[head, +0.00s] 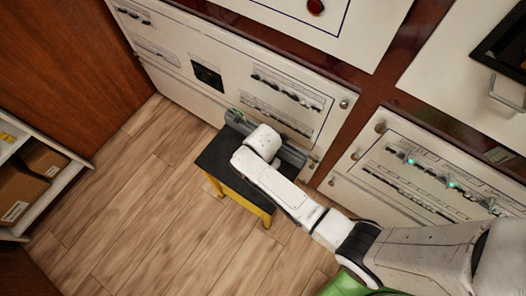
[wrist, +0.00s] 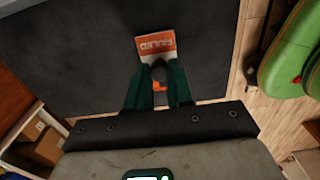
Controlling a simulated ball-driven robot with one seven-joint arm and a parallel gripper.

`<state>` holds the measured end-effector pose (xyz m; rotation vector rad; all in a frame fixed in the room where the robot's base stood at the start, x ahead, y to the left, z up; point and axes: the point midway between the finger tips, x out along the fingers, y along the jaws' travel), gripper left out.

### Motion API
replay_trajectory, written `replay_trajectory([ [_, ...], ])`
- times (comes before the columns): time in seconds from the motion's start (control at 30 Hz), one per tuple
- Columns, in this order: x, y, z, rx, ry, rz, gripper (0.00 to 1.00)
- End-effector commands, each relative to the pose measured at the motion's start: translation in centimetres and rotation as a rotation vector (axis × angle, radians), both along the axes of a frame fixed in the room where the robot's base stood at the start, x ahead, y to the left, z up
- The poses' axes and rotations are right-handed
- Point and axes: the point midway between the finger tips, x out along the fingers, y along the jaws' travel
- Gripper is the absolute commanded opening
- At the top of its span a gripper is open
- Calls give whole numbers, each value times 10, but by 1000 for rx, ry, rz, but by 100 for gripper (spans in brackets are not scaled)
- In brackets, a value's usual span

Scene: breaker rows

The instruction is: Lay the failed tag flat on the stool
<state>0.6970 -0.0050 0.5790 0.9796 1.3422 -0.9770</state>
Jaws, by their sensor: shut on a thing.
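The stool (head: 213,160) has a dark square top and yellow legs and stands on the wood floor against the panels. Its dark top (wrist: 75,70) fills most of the wrist view. The failed tag (wrist: 156,43) is orange-red and white with "FAILED" lettering. My gripper (wrist: 159,72) is shut on the tag's near end, and the tag sticks out ahead of the fingertips over the stool top. I cannot tell whether the tag touches the top. In the head view my arm and gripper cover the stool's right part, and the tag is hidden.
Breaker panels (head: 285,90) rise directly behind the stool, and another panel with green lights (head: 411,161) stands to the right. A shelf with cardboard boxes (head: 22,190) is at the far left. The floor (head: 130,210) left of the stool is clear.

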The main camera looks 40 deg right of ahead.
Motion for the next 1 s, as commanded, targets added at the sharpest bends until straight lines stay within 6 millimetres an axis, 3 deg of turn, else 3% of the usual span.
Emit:
replay_trajectory([
  [1.0, 0, 0, -11, 0, 1, 0, 0],
])
